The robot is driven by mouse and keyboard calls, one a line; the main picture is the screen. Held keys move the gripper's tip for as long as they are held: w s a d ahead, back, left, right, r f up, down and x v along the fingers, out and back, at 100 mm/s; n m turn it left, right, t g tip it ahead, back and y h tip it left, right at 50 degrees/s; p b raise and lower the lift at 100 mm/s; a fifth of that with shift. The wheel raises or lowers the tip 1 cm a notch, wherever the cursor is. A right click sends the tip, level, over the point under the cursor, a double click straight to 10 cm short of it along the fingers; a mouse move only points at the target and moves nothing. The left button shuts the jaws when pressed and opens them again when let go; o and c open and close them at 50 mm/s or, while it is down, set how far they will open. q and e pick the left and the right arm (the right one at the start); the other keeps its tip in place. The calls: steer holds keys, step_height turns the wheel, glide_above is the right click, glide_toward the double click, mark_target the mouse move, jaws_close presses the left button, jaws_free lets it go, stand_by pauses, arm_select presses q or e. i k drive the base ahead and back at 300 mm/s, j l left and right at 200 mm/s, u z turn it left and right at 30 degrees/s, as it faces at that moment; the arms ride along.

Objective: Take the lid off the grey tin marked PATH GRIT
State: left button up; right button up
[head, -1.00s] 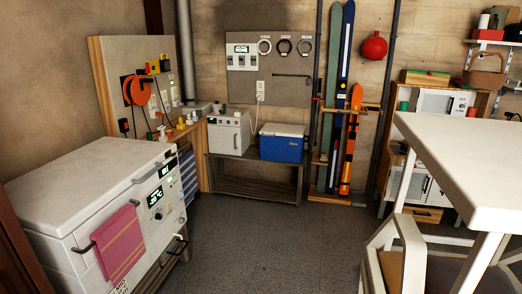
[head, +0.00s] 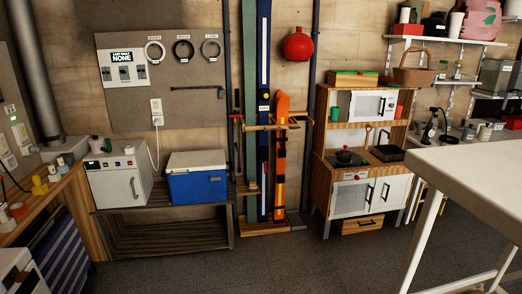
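I cannot make out a grey tin marked PATH GRIT in the head view. A grey box-like container (head: 495,76) stands on the wall shelf at the far right, but no marking on it is readable. Neither of my grippers is in view.
A white-topped table (head: 475,172) fills the right foreground. A wooden play kitchen (head: 325,140) stands at the back wall, right of the skis (head: 263,110). A blue cooler (head: 196,180) and a white box appliance (head: 120,178) sit on a low slatted bench (head: 165,232). The middle floor (head: 250,265) is clear.

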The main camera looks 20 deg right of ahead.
mark_target(470, 128)
steer(key=i+z, duration=0.2)
steer(key=i, duration=0.7)
steer(key=i+z, duration=0.2)
steer(key=i, duration=0.75)
steer(key=i+l+z, duration=0.2)
steer(key=i+z, duration=1.15)
steer(key=i+j+z, duration=0.25)
steer(key=z, duration=0.2)
steer(key=i+l+z, duration=0.2)
steer(key=i+z, duration=0.2)
steer(key=i, duration=0.2)
steer(key=i+z, duration=0.35)
steer(key=i, duration=0.25)
steer(key=i+j+z, duration=0.1)
steer(key=i+z, duration=0.3)
steer(key=i, duration=2.65)
steer(key=i+j+z, duration=0.1)
steer(key=i, duration=1.15)
steer(key=i+l+z, duration=0.35)
steer(key=i, duration=0.25)
steer(key=i+z, duration=0.35)
steer(key=i, duration=0.25)
steer(key=i+j+z, duration=0.15)
steer(key=i+z, duration=0.2)
steer(key=i, duration=0.25)
steer(key=i+u, duration=0.1)
steer(key=u, duration=3.6)
